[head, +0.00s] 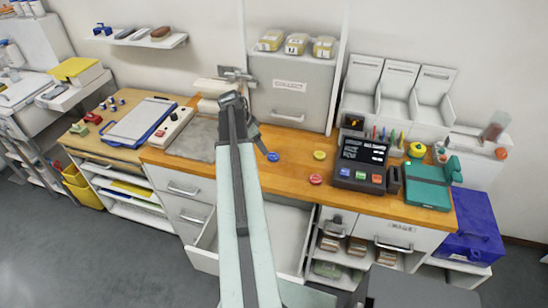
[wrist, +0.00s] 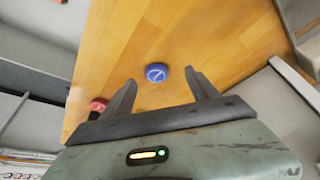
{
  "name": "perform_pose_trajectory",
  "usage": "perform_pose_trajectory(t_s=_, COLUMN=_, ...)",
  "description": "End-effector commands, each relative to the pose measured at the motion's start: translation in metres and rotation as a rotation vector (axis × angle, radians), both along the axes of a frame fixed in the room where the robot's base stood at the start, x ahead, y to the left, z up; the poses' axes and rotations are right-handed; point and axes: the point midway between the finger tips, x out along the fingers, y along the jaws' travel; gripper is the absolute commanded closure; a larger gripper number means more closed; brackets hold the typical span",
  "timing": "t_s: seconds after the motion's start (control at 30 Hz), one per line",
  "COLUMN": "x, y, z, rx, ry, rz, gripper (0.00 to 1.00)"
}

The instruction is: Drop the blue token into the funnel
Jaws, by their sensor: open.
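The blue token (head: 272,157) lies flat on the wooden counter (head: 295,150), beside my gripper (head: 259,146). In the wrist view the blue token (wrist: 157,72) shows whole, with a pale mark on top, in line with the gap between the fingertips. There my gripper (wrist: 160,82) is open and empty, its fingers apart and not visibly touching the token. A yellow token (head: 319,155) and a red token (head: 315,179) lie to the right. I cannot pick out a funnel for certain in either view.
A dark keypad device (head: 361,153) and a teal case (head: 427,187) stand on the right of the counter. A white drawer (head: 285,232) is pulled out below its front edge. A grey cabinet (head: 290,85) stands at the back. Bare wood lies around the tokens.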

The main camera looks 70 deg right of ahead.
Motion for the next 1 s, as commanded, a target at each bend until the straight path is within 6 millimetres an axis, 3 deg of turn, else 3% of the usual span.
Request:
perform_pose_trajectory(t_s=0.1, x=-0.019, y=-0.012, z=0.001, rx=-0.015, ry=-0.002, rz=-0.060, gripper=0.31)
perform_pose_trajectory(t_s=0.23, x=-0.020, y=-0.013, z=-0.005, rx=-0.015, ry=-0.002, rz=-0.063, gripper=0.31)
perform_pose_trajectory(t_s=0.4, x=-0.026, y=-0.018, z=-0.026, rx=-0.014, ry=-0.003, rz=-0.062, gripper=0.31)
perform_pose_trajectory(t_s=0.57, x=-0.027, y=-0.019, z=-0.026, rx=-0.014, ry=-0.002, rz=-0.060, gripper=0.31)
perform_pose_trajectory(t_s=0.87, x=-0.042, y=-0.031, z=-0.070, rx=-0.013, ry=-0.002, rz=-0.062, gripper=0.31)
perform_pose_trajectory(t_s=1.0, x=-0.045, y=-0.033, z=-0.072, rx=-0.014, ry=-0.002, rz=-0.059, gripper=0.31)
